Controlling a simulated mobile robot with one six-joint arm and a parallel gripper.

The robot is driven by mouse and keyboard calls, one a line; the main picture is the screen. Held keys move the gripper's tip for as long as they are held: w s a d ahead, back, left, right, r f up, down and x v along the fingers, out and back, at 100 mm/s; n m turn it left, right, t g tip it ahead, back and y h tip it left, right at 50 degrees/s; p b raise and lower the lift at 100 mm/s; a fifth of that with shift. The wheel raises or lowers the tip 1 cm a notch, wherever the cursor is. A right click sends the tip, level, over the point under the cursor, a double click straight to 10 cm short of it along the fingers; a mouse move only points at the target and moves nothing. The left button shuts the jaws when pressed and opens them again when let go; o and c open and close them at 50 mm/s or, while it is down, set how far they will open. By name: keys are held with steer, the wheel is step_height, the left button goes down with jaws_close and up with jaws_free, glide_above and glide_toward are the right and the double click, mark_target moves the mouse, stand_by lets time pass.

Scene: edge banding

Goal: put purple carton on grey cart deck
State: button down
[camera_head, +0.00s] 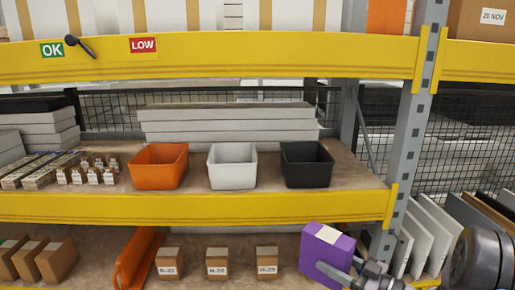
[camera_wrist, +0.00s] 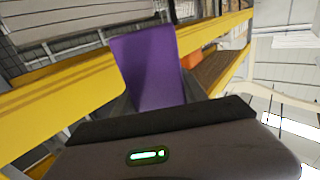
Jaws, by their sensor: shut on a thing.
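The purple carton (camera_head: 318,256) is at the lower right in the head view, tilted, with a pale label strip on its top. My gripper (camera_head: 352,275) is shut on it from the right side. The carton is held in front of the lower shelf level, below the yellow middle beam. In the wrist view the purple carton (camera_wrist: 148,68) stands up beyond the dark gripper body, and the fingertips are mostly hidden. The grey cart deck cannot be made out in either view.
Orange (camera_head: 159,166), white (camera_head: 232,166) and black (camera_head: 306,165) bins stand on the middle shelf. Small brown boxes (camera_head: 217,263) and an orange piece (camera_head: 138,260) sit on the lower shelf. A grey rack upright (camera_head: 410,130) and leaning panels (camera_head: 430,236) are close right of the carton.

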steer(key=s+a+f+m+t+h+b, duration=0.1)
steer(key=s+a+f+b, duration=0.1)
steer(key=f, duration=0.5)
steer(key=s+a+f+m+t+h+b, duration=0.1)
steer(key=s+a+f+h+b, duration=0.1)
steer(key=s+f+b, duration=0.2)
steer(key=s+a+f+m+t+h+b, duration=0.1)
steer(key=f+b, duration=0.5)
steer(key=f, duration=0.6)
steer(key=shift+s+a+f+m+t+h, duration=0.15)
steer(key=shift+s+a+m+t+h, duration=0.3)
steer(key=shift+s, duration=0.65)
